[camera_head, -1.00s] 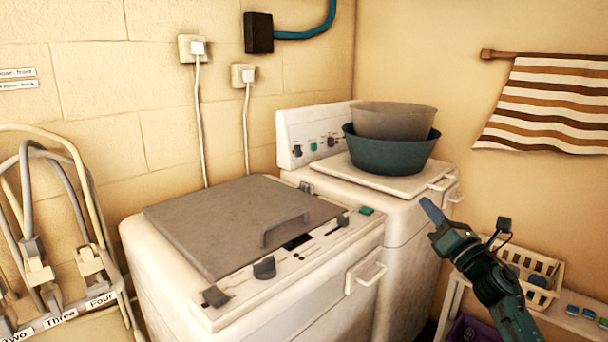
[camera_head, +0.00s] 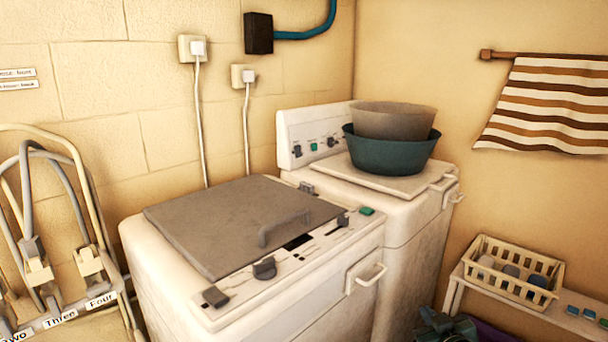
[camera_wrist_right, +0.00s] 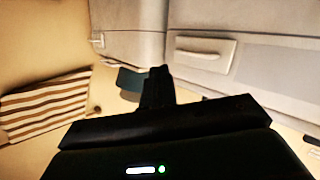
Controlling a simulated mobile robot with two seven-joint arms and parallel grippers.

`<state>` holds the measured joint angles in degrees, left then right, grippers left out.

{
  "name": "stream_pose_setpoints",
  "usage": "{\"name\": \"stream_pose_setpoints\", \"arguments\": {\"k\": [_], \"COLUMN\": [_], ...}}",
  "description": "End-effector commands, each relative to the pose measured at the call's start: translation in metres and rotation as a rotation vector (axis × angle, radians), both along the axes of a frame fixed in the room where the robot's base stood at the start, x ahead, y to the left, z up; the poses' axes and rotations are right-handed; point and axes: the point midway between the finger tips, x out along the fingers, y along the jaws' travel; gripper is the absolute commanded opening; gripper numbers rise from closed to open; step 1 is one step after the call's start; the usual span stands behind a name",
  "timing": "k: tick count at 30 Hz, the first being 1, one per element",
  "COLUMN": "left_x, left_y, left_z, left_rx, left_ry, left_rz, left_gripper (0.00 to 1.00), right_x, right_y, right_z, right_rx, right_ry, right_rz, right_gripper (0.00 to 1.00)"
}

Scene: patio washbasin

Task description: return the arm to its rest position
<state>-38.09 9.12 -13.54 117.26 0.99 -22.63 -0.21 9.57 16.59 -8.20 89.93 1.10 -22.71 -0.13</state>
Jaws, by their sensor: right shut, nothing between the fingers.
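The rest of the right arm is below the head view's frame. My left gripper is in neither view.
Two white machines (camera_head: 340,290) stand against the wall, the rear one carrying stacked basins (camera_head: 390,155). A shelf (camera_head: 555,312) with a cream basket (camera_head: 510,272) is at the right. A striped towel (camera_head: 550,105) hangs above it.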

Motion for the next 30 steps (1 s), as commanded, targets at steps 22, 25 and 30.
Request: {"name": "stream_pose_setpoints", "arguments": {"k": [22,25,30], "left_x": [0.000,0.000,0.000], "left_y": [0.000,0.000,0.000], "left_z": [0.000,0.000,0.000], "left_rx": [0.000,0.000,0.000], "left_ry": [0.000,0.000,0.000], "left_rz": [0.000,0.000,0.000], "left_gripper": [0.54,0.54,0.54], "right_x": [-0.299,-0.298,-0.298], "right_y": [0.133,0.132,0.132], "right_z": [-0.120,-0.120,-0.120], "right_rx": [0.258,0.257,0.257], "right_ry": [0.387,0.387,0.387], "right_rz": [0.135,0.135,0.135], "right_gripper": [0.00,0.00,0.00]}}
